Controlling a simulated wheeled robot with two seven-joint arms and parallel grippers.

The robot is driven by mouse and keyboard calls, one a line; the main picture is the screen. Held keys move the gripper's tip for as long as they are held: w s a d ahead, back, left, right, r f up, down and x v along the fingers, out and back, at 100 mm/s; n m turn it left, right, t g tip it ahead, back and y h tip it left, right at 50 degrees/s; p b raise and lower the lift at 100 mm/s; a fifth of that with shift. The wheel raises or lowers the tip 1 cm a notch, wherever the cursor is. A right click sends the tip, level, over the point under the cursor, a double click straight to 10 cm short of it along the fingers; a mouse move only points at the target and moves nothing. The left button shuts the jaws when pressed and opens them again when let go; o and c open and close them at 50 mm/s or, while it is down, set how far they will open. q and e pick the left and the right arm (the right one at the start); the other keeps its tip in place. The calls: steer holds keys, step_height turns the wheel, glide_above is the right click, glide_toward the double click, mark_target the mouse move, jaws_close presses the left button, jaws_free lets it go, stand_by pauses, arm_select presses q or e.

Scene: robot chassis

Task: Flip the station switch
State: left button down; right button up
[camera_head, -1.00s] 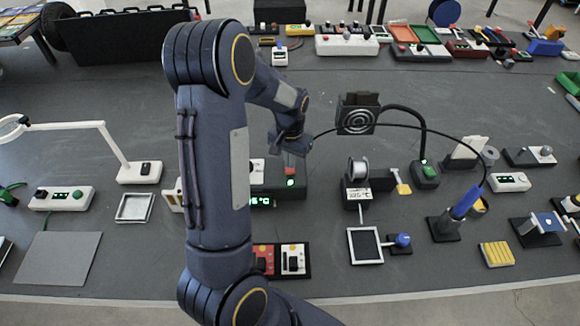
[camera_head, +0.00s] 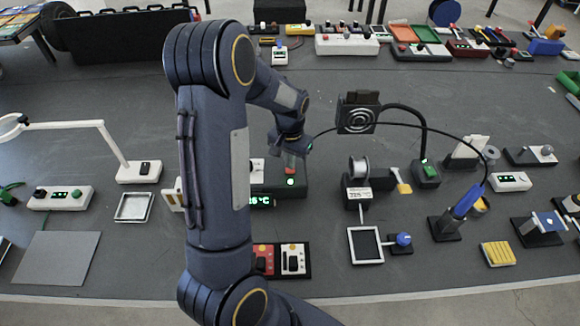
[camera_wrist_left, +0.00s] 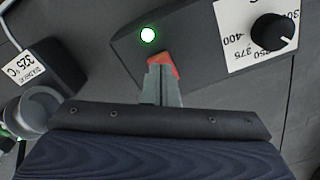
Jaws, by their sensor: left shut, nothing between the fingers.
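The station (camera_head: 290,188) is a dark box behind my left arm in the head view, which hides part of it. It has a lit green lamp (camera_head: 290,181), a green display (camera_head: 262,202) and a white dial plate (camera_head: 257,165). In the left wrist view the station body (camera_wrist_left: 190,40) shows a red switch (camera_wrist_left: 163,60), a lit green lamp (camera_wrist_left: 148,35) and a black dial (camera_wrist_left: 271,30). My left gripper (camera_wrist_left: 160,75) is shut and empty, its fingertips at the red switch and partly covering it; contact is hard to tell. My right gripper is out of view.
A solder spool stand (camera_head: 357,187) and a small box labelled 325 °C (camera_wrist_left: 40,65) are near the station. A fume fan (camera_head: 357,115) on a curved arm stands to the right. Red and white switch boxes (camera_head: 293,259) lie in front.

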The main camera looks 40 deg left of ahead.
arm_select(q)
steer(key=shift+f+b, duration=0.45)
steer(key=shift+f, duration=0.15)
steer(key=shift+r, duration=0.15)
steer(key=shift+r+p, duration=2.65)
steer(key=shift+r, duration=0.8)
steer(key=s+d+r+t+h, duration=0.2)
steer(key=s+d+r, duration=0.5)
steer(key=s, duration=0.3)
steer(key=s+d+r+t+h, duration=0.1)
steer(key=s+d+r+t, duration=0.2)
steer(key=s+d+r, duration=0.4)
steer(key=s+d, duration=0.2)
steer(key=s, duration=0.1)
steer(key=shift+s+r+t+h, duration=0.15)
steer(key=shift+t+h, duration=0.15)
steer(key=shift+h, duration=0.1)
